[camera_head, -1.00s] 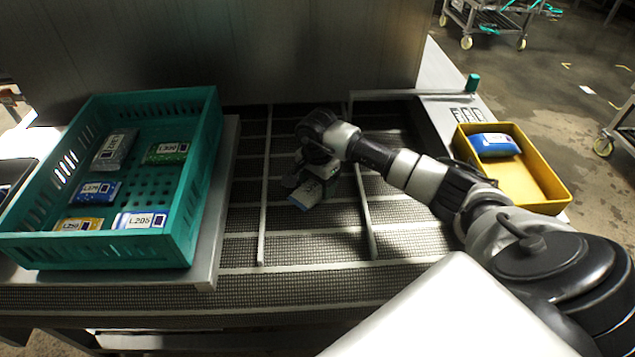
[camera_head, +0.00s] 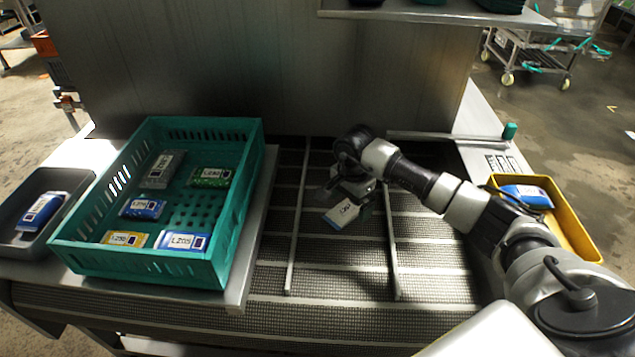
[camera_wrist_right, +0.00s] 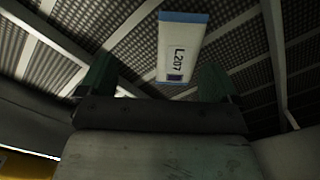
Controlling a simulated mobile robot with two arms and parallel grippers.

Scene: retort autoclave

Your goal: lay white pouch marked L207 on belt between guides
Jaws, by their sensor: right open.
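The white pouch marked L207 (camera_head: 341,214) has a blue end band and appears to lie flat on the dark mesh belt (camera_head: 330,272), between the two long pale guides. It lies slightly askew to the guides. In the right wrist view the pouch (camera_wrist_right: 183,48) shows its label, just beyond the fingertips. My right gripper (camera_head: 352,190) is open at the pouch's far end in the head view. Its two green fingers (camera_wrist_right: 157,78) stand apart in the wrist view, with nothing clamped between them. My left gripper is not in view.
A teal crate (camera_head: 256,185) with several pouches stands left of the belt. A grey tray (camera_head: 14,238) with a blue pouch is at far left. A yellow tray (camera_head: 580,238) with a blue pouch is at right. A metal wall (camera_head: 260,70) rises behind the belt.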

